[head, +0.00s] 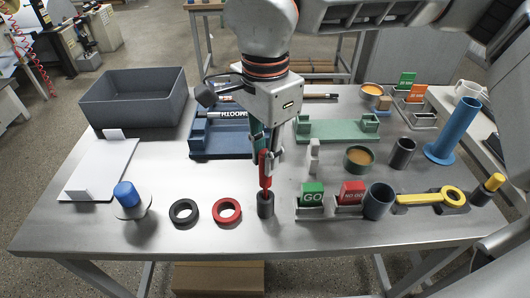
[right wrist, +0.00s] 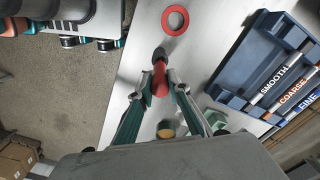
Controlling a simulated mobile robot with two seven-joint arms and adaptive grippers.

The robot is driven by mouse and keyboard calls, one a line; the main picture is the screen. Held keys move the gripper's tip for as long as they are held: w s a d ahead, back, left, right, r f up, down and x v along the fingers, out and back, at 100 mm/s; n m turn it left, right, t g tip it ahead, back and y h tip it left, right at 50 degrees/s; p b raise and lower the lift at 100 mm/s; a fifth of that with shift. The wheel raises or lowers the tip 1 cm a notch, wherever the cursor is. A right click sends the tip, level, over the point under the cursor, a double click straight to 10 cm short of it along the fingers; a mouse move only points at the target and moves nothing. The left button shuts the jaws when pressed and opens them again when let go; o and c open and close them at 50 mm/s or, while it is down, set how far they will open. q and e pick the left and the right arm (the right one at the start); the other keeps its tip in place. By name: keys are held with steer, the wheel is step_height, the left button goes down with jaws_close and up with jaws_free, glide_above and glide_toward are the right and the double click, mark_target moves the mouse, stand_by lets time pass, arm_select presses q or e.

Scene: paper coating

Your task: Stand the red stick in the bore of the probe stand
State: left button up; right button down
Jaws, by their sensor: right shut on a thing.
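The red stick (head: 265,168) is upright in my right gripper (head: 266,158), whose fingers are closed around its upper part. The dark probe stand (head: 265,206) stands near the front middle of the table, directly below the stick. The stick's lower end is at the mouth of the stand; I cannot tell how far it is inside the bore. In the right wrist view the red stick (right wrist: 160,82) sits between the fingertips, with the dark stand (right wrist: 159,53) just beyond it. My left gripper is not in view.
A red ring (head: 227,210) and a black ring (head: 184,211) lie left of the stand. The green GO block (head: 311,194) and red NO GO block (head: 352,192) stand close on its right. A blue tray (head: 207,147) is behind. The table's front edge is near.

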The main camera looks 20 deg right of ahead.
steer(key=shift+f+b, duration=0.85)
steer(key=shift+f, duration=0.9)
steer(key=c, duration=1.8)
jaws_free()
step_height(320, 180, up, 12)
steer(key=shift+r, duration=0.1)
